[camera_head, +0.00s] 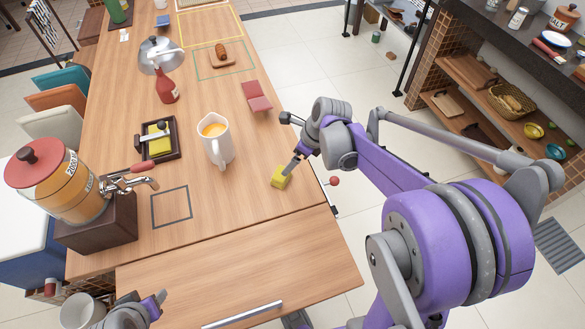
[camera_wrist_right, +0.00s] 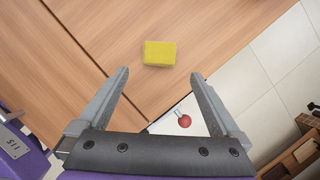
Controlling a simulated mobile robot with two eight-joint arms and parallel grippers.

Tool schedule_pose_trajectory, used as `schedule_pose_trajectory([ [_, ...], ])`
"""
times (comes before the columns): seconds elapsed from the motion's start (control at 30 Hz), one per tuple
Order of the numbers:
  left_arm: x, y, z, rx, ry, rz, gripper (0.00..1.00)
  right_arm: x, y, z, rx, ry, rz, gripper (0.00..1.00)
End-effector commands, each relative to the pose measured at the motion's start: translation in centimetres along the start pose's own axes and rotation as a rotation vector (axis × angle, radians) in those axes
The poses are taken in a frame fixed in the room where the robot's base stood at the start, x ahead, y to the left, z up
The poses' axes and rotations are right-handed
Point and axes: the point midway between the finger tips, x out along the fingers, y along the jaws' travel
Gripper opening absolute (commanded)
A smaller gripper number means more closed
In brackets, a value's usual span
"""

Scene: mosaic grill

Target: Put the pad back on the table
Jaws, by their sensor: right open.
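A yellow pad (camera_head: 281,178) lies on the wooden table (camera_head: 235,218) near its right edge. It also shows in the right wrist view (camera_wrist_right: 159,53), ahead of the gap between my fingers. My right gripper (camera_wrist_right: 160,78) is open and empty, with its fingers pointing down towards the pad; in the head view it hangs (camera_head: 291,166) just above and beside the pad. My left gripper (camera_head: 152,304) shows partly at the lower left; its jaws are not clear.
A juice pitcher (camera_head: 216,146) stands left of the pad, with a dark tray (camera_head: 174,152) beyond it. A drink dispenser (camera_head: 55,185) stands at the left, and a white mug (camera_head: 82,312) is near my left gripper. A red folded item (camera_head: 257,97) lies further back. A dark square outline (camera_head: 154,208) is empty.

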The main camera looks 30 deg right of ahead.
Motion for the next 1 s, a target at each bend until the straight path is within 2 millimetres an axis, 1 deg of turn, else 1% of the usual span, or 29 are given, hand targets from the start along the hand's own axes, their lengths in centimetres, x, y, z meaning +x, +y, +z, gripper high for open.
schedule_pose_trajectory([
  [0.07,-0.1,0.0,-0.1,0.0,0.001,0.0,0.5,-0.5,0.8,0.1,-0.07,0.004,-0.004,1.0],
  [0.17,-0.1,0.0,-0.1,0.0,0.0,0.0,0.5,-1.3,2.9,-0.1,-0.291,0.019,-0.022,1.0],
  [0.27,0.0,0.0,0.0,0.0,0.0,0.0,0.5,-2.4,6.0,-0.6,-0.641,0.049,-0.047,1.0],
  [0.3,0.0,0.0,0.0,0.0,0.0,0.0,0.5,-2.9,7.4,-1.0,-0.802,0.063,-0.055,1.0],
  [0.33,0.0,0.0,0.0,0.0,0.0,0.0,0.5,-3.2,8.3,-1.2,-0.923,0.075,-0.063,1.0],
  [0.37,0.0,0.0,0.0,0.0,0.0,0.0,0.5,-3.5,9.3,-1.6,-1.045,0.088,-0.069,1.0],
  [0.4,0.0,0.0,0.0,0.0,0.0,0.0,0.5,-3.8,10.5,-2.1,-1.207,0.106,-0.077,1.0],
  [0.47,0.0,0.0,0.0,0.0,0.0,0.0,0.5,-4.2,12.1,-2.9,-1.449,0.135,-0.086,1.0],
  [0.5,0.0,0.0,0.0,0.0,0.0,0.0,0.5,-4.5,13.2,-3.5,-1.608,0.156,-0.092,1.0],
  [0.6,0.0,0.0,0.0,0.0,0.0,0.0,0.5,-4.8,15.3,-5.0,-1.973,0.21,-0.099,1.0],
  [0.7,0.0,0.0,0.0,0.0,0.0,0.0,0.5,-4.9,16.8,-6.2,-2.264,0.261,-0.1,1.0],
  [0.8,0.0,0.0,0.0,0.0,0.0,0.0,0.5,-4.9,17.7,-7.0,-2.458,0.3,-0.1,1.0],
  [0.83,0.0,0.0,0.0,0.0,0.0,0.0,0.5,-4.9,17.8,-7.2,-2.498,0.308,-0.098,1.0],
  [0.9,0.0,0.0,0.0,0.0,0.0,0.0,0.5,-4.8,18.1,-7.5,-2.56,0.323,-0.096,1.0],
  [1.0,0.0,0.0,0.0,0.0,0.0,0.0,0.5,-4.8,18.1,-7.5,-2.592,0.33,-0.095,1.0],
])
